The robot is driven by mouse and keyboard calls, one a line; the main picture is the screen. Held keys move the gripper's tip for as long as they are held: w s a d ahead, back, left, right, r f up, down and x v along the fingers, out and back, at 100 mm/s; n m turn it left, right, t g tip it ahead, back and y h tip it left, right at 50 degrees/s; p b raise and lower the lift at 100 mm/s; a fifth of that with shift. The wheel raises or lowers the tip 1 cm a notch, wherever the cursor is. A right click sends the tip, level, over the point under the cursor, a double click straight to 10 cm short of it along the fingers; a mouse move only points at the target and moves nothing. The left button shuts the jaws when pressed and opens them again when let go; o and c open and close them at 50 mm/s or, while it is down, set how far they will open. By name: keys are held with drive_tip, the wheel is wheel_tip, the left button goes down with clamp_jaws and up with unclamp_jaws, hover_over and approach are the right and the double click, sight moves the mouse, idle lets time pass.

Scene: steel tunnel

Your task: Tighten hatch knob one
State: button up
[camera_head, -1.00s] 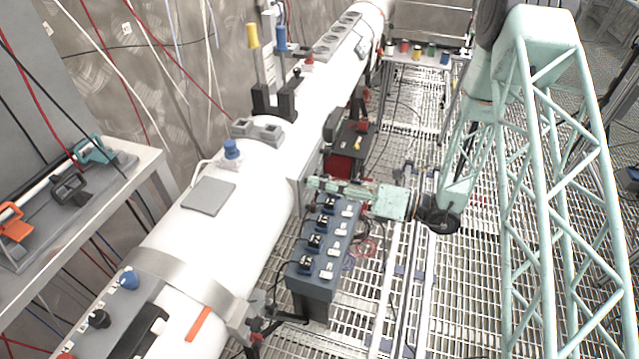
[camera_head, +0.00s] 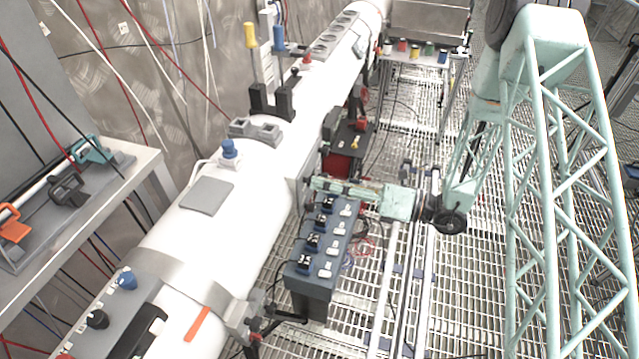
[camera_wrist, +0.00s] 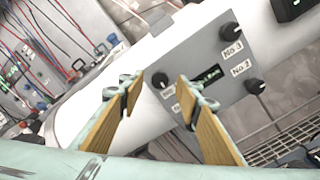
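In the wrist view, a grey panel (camera_wrist: 205,55) on the side of the white tube carries black knobs and white labels. One black knob (camera_wrist: 160,80) shows between my fingertips, with its nearby label partly hidden by a finger.
A blue-grey switch box (camera_head: 312,275) stands just below my gripper. The white tube (camera_head: 235,225) runs along the left. A red and black unit (camera_head: 340,165) is behind my gripper. Metal grating (camera_head: 465,290) and rails cover the floor on the right.

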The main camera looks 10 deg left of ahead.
drive_tip(key=d, duration=1)
drive_tip(key=shift+s, duration=0.3)
idle(0.6)
drive_tip(key=s+d+r+n+g+h+b, duration=0.35)
drive_tip(key=s+r+n+g+h, duration=0.3)
drive_tip(key=s+r+n, duration=0.95)
drive_tip(key=s+d+r+n+t+h+b, duration=0.1)
drive_tip(key=s+d+r+n+t+h, duration=0.3)
drive_tip(key=s+d, duration=0.5)
drive_tip(key=s+d+r+n+t+h+b, duration=0.2)
drive_tip(key=s+d+r+n+t+h, duration=0.3)
drive_tip(key=s+d, duration=0.4)
drive_tip(key=shift+d+r+n+h, duration=0.65)
drive_tip(key=shift+d+n+h, duration=0.6)
drive_tip(key=shift+d, duration=0.8)
